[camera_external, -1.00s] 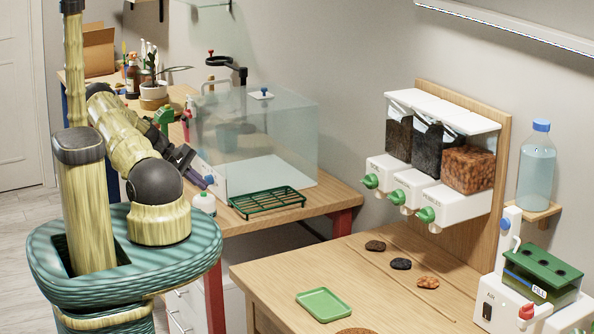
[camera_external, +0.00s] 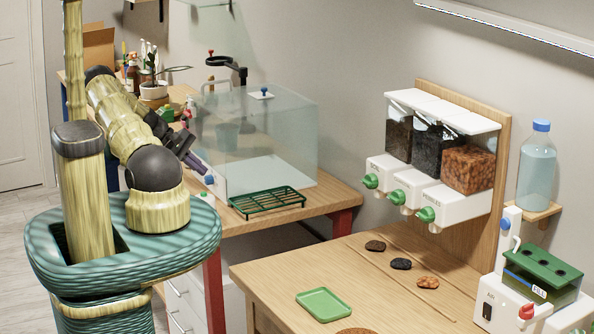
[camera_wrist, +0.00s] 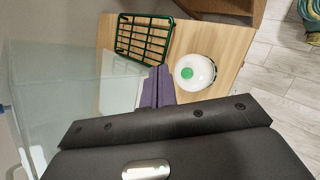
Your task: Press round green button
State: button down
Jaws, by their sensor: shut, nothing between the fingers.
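The round green button (camera_wrist: 187,73) is the small green centre on top of a white, domed round housing (camera_wrist: 204,66). It sits on the wooden bench top in the wrist view, just right of my fingertips. My gripper (camera_wrist: 158,72) has purple fingers closed together with nothing between them. A gap shows between the fingers and the housing in that view; their height above the bench is hard to judge. In the external view my gripper (camera_external: 203,171) is beside the glass case, partly hidden by my arm.
A green wire rack (camera_external: 267,202) lies on the bench in front of the glass case (camera_external: 265,140); the rack also shows above my fingers in the wrist view (camera_wrist: 143,40). Dispensers with green knobs (camera_external: 425,215) and a green tray (camera_external: 323,304) are at the right table.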

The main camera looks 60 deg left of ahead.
notch_tip(320, 180, up, 2)
jog(key=shift+r+p, duration=0.1)
jog(key=shift+p, duration=0.4)
jog(key=w+d+r+m+g, duration=0.2)
jog(key=w+d+m, duration=0.2)
jog(key=d, duration=0.5)
jog(key=w+d+r+m+g+y, duration=0.1)
jog(key=w+d+r+m+g, duration=0.2)
jog(key=d, duration=0.6)
jog(key=w+d+r+m+g, duration=0.15)
jog(key=w+d+m, duration=0.3)
jog(key=d, duration=0.55)
jog(key=s+d+r+m+y, duration=0.1)
jog(key=s+d+r+m, duration=0.1)
jog(key=d, duration=0.5)
jog(key=s+d+r+m+y+b, duration=0.1)
jog(key=s+d+r+m, duration=0.2)
jog(key=s+d+m, duration=0.2)
jog(key=s+d+r+m, duration=0.3)
jog(key=s+d, duration=0.2)
jog(key=d, duration=0.5)
jog(key=shift+d+m+t+y, duration=0.3)
jog(key=shift+m+t+y, duration=0.05)
jog(key=shift+y, duration=0.05)
jog(key=shift+s, duration=0.1)
